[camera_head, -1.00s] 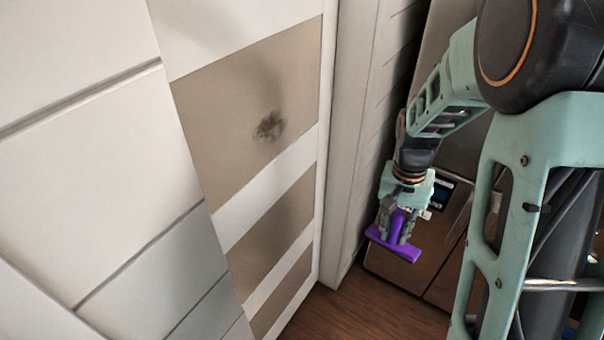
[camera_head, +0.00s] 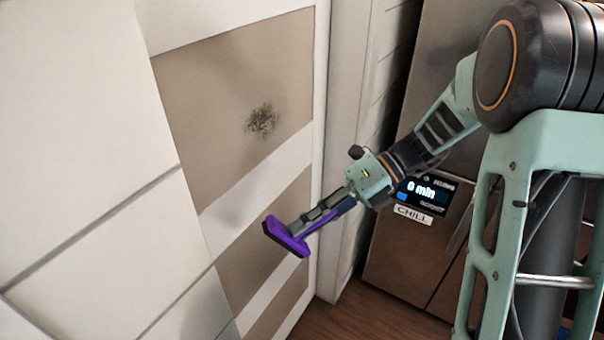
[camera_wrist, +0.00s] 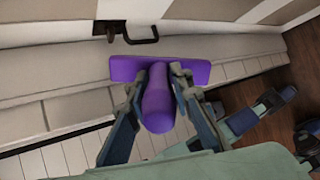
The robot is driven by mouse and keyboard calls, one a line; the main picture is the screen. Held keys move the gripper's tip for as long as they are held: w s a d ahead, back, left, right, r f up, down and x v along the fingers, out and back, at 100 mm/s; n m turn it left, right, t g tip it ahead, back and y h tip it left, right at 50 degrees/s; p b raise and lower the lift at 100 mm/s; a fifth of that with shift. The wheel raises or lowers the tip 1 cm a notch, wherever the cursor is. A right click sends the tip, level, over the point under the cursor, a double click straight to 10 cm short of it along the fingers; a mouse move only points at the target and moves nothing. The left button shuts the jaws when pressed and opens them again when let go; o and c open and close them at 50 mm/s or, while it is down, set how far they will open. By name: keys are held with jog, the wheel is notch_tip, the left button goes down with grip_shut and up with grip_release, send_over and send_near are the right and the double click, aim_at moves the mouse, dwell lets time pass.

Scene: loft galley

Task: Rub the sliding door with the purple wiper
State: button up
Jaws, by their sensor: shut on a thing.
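The sliding door (camera_head: 232,70) is white with beige panels, at the left and middle of the head view. A dark smudge (camera_head: 262,120) marks its upper beige panel. My gripper (camera_head: 312,222) is shut on the handle of the purple wiper (camera_head: 286,237). The wiper's flat head points left toward the door, below and right of the smudge, and appears apart from the door; the exact gap is hard to tell. In the wrist view the purple wiper (camera_wrist: 157,100) shows its handle between both fingers, with its wide head beyond them.
A steel appliance (camera_head: 400,258) with a lit display (camera_head: 425,193) stands behind my arm at the right. A white wall (camera_head: 342,150) lies between it and the door. A dark handle (camera_wrist: 140,34) shows in the wrist view. Wooden floor (camera_head: 350,322) shows below.

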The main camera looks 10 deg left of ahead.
jog(key=w+a+r+m+t+y+b, duration=0.2)
jog(key=w+r+m+t+y+b, duration=0.35)
jog(key=r+m+t, duration=0.55)
jog(key=w+a+n+t, duration=0.1)
jog(key=w+a, duration=0.1)
jog(key=a, duration=0.3)
jog(key=shift+a+f+y+b, duration=0.3)
jog(key=shift+f+y+b, duration=0.1)
jog(key=shift+y, duration=0.05)
jog(key=shift+x, duration=0.9)
jog(key=shift+w+d, duration=0.1)
jog(key=shift+w, duration=0.05)
jog(key=shift+w+d+r+p, duration=0.6)
jog(key=shift+w+d+p, duration=1.95)
jog(key=shift+w+p, duration=2.7)
jog(key=s+a, duration=0.4)
jog(key=s, duration=0.3)
jog(key=shift+s, duration=0.35)
